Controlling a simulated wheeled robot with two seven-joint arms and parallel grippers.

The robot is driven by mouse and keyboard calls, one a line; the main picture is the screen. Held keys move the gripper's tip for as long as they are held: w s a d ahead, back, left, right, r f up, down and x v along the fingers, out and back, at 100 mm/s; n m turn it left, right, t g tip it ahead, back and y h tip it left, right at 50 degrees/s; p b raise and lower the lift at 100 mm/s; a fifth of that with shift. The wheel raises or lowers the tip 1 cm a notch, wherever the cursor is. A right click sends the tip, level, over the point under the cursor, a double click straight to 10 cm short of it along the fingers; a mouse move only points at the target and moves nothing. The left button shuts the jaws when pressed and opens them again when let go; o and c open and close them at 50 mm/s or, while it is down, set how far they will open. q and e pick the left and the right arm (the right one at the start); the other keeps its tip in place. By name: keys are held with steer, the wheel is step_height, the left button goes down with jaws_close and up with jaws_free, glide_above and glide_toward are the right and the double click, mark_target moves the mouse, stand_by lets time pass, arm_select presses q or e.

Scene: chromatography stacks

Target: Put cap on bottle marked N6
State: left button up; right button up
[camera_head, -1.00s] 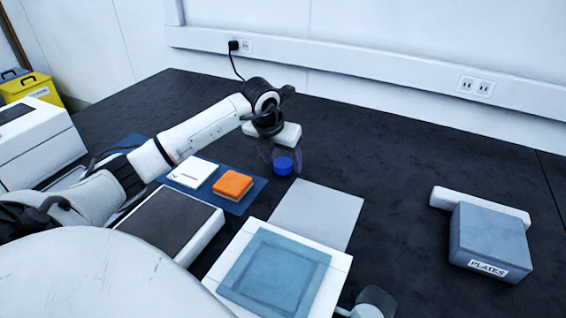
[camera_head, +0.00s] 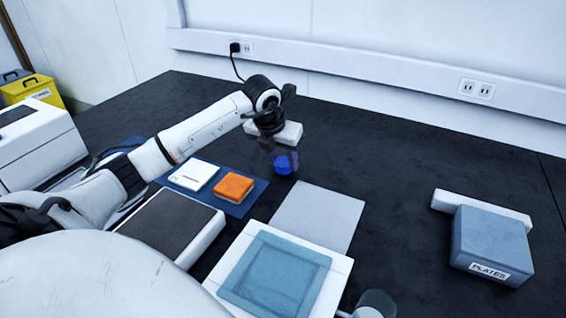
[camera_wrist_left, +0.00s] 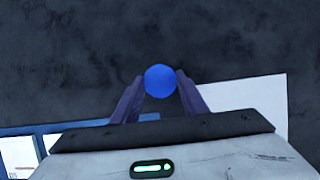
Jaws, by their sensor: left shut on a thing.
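A round blue cap (camera_head: 283,163) is between the fingers of my left gripper (camera_head: 279,162), which points down over the dark bench. In the left wrist view the blue cap (camera_wrist_left: 160,81) sits between the two fingertips of the left gripper (camera_wrist_left: 160,88), which are shut on it. Whether the cap touches the bench or hangs just above it cannot be told. No bottle marked N6 can be made out. My right gripper is not in view.
A grey sheet (camera_head: 318,215) lies just in front of the left gripper. A blue mat (camera_head: 243,207) holds an orange block (camera_head: 234,187) and a white pad (camera_head: 194,174). A blue PLATES box (camera_head: 490,243) stands at the right.

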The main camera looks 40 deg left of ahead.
mark_target(283, 163)
arm_select(q)
step_height(283, 163, up, 9)
stand_by(0.6)
